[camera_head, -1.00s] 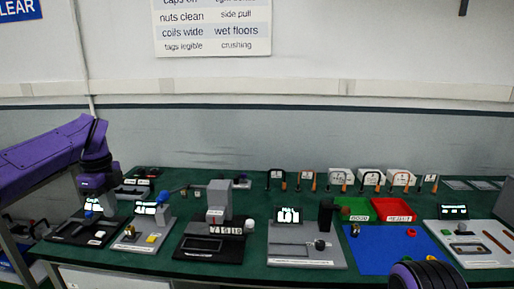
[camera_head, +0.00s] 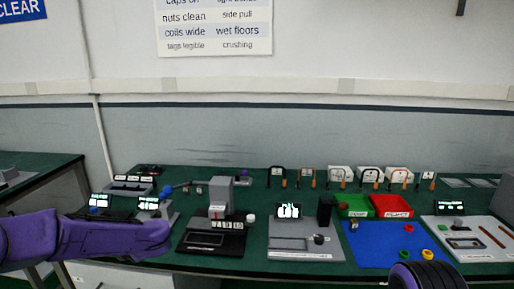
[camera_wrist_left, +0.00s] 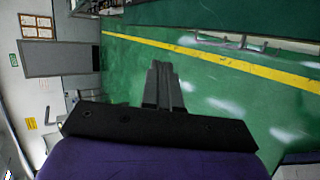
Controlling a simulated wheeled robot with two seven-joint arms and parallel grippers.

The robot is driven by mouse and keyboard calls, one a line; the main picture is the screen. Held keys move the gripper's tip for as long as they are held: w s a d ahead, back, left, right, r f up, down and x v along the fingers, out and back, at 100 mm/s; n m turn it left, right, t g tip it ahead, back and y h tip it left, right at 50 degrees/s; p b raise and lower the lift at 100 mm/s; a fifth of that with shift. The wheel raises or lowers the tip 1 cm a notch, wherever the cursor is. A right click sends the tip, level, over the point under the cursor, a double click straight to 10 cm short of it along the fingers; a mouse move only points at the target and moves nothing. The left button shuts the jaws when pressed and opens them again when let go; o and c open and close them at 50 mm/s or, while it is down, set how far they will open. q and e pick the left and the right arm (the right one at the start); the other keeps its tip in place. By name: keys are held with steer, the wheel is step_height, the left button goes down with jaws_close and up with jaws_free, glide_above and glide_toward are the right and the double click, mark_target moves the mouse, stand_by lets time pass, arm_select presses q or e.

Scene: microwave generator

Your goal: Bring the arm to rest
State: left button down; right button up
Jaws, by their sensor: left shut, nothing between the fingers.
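My left arm shows in the head view as a purple link coming in from the left, in front of the bench's left part; its gripper is out of that view. In the left wrist view my left gripper (camera_wrist_left: 163,84) is shut and empty, its two dark fingers together over the green floor (camera_wrist_left: 205,80). My right gripper is not in view; only a dark ribbed and purple part of my right arm shows at the bottom right of the head view.
The green bench (camera_head: 260,243) carries several grey stations, a blue mat (camera_head: 385,250), a green bin (camera_head: 354,213) and a red bin (camera_head: 391,214). A second table (camera_head: 42,164) stands at the left. The wrist view shows a yellow floor line (camera_wrist_left: 235,64) and open floor.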

arm_select(q)
steer(key=s+d+f+m+t+h, duration=0.2)
steer(key=s+d+f+m, duration=0.2)
steer(key=s+f+m, duration=0.35)
steer(key=s+d+f+m+t+h, duration=0.2)
steer(key=s+d+f+m, duration=0.2)
steer(key=f+m, duration=0.6)
steer(key=s+f+m+g+h, duration=0.1)
steer(key=s+f+m, duration=0.3)
steer(key=s, duration=1)
steer(key=s+d+f+m+g+h, duration=0.1)
steer(key=s+f+m+g, duration=0.3)
steer(key=s, duration=1)
step_height(320, 180, down, 4)
steer(key=shift+s+r+g+h, duration=0.2)
steer(key=shift+s+g+h, duration=0.1)
steer(key=shift+h, duration=0.3)
steer(key=shift+m, duration=0.25)
